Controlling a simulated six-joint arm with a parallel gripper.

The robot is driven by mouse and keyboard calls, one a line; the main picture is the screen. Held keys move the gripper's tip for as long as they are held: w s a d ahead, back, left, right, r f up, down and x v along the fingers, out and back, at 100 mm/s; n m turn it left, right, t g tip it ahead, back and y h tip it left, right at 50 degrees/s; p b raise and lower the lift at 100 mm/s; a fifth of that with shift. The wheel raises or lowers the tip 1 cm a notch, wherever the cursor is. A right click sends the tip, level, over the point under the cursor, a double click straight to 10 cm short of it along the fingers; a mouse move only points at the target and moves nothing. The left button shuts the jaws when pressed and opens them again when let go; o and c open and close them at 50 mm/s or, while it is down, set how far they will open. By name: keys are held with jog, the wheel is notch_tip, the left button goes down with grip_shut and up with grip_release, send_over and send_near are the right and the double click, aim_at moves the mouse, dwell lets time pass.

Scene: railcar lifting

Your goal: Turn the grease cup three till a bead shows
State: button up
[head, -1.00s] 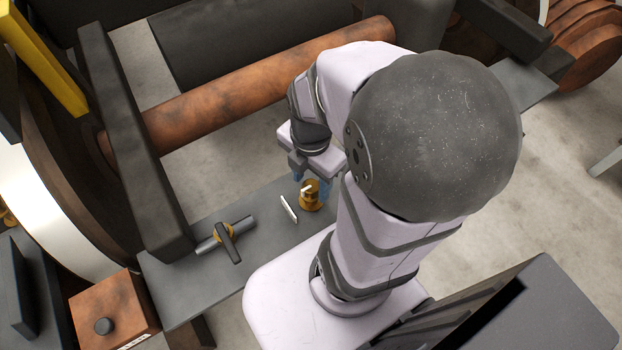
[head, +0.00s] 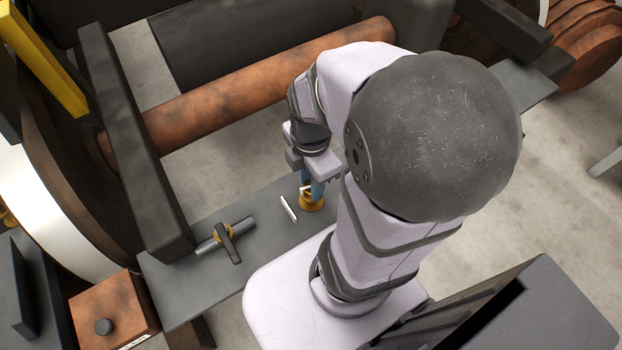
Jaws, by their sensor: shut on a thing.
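The grease cup (head: 311,203) is a small brass fitting standing upright on the grey plate (head: 265,217). A small white mark shows near its top. My gripper (head: 312,188) is above it, pointing down, with its bluish fingers shut on the cup's upper part. The fingers and the gripper body hide much of the cup's top. I cannot make out any bead of grease.
A short white stick-like piece (head: 289,208) lies on the plate just left of the cup. A valve with a dark lever (head: 228,243) sits further left. A rusty axle (head: 230,95) crosses behind, and a dark upright bar (head: 135,150) stands at left.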

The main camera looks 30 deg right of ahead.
jog(key=m, duration=1.3)
jog(key=shift+w+m, duration=0.1)
jog(key=shift+m, duration=0.3)
jog(key=m, duration=0.4)
jog(key=shift+d, duration=0.1)
jog(key=shift+m, duration=1.8)
jog(key=o, duration=1.1)
jog(key=shift+c, duration=0.2)
jog(key=shift+r, duration=0.15)
